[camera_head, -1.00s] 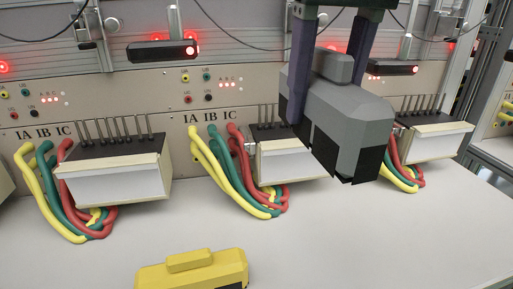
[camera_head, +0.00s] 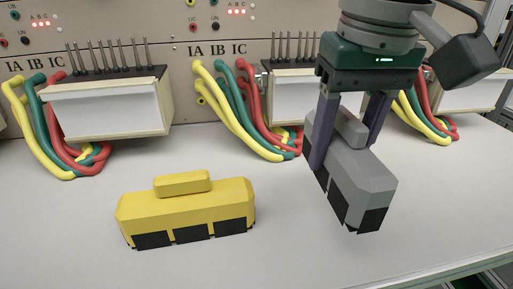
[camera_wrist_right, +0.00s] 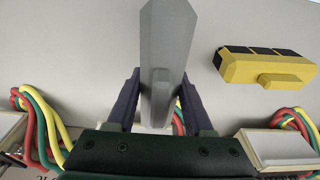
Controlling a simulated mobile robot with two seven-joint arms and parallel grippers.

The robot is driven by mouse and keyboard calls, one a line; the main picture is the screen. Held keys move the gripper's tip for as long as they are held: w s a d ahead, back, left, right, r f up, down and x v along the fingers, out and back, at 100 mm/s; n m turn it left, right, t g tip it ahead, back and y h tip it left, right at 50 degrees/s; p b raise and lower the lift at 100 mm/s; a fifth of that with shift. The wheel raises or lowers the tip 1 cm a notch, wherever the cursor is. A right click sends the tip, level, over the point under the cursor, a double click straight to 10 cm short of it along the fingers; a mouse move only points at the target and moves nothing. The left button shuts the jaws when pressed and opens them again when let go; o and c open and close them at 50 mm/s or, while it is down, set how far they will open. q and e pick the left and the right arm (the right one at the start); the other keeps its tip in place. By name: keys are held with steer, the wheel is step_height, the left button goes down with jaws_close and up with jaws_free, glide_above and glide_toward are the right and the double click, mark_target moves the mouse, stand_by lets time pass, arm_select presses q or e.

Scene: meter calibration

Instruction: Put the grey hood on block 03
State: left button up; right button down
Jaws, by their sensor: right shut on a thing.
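The grey hood (camera_head: 362,177), with black lower panels, hangs from my right gripper (camera_head: 345,148) in the head view. The gripper is shut on the hood's top handle, a finger on each side. The hood appears above the table, in front of the middle and right blocks; its height is unclear. In the right wrist view the hood (camera_wrist_right: 168,45) stretches away between the fingers (camera_wrist_right: 160,88). Three white-fronted blocks stand along the panel: left (camera_head: 108,108), middle (camera_head: 290,100) and right (camera_head: 470,94). No block number is readable. My left gripper is not in view.
A yellow hood (camera_head: 188,208) rests on the white table (camera_head: 80,225), left of the grey hood. Yellow, green and red cables (camera_head: 240,120) loop beside the blocks, and upright pins top the left and middle blocks. The table's front left is clear.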

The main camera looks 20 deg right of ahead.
step_height(320, 180, down, 6)
steer(key=b, duration=0.3)
steer(key=shift+r, duration=0.2)
steer(key=shift+p, duration=0.3)
steer(key=shift+c, duration=1.4)
jaws_free()
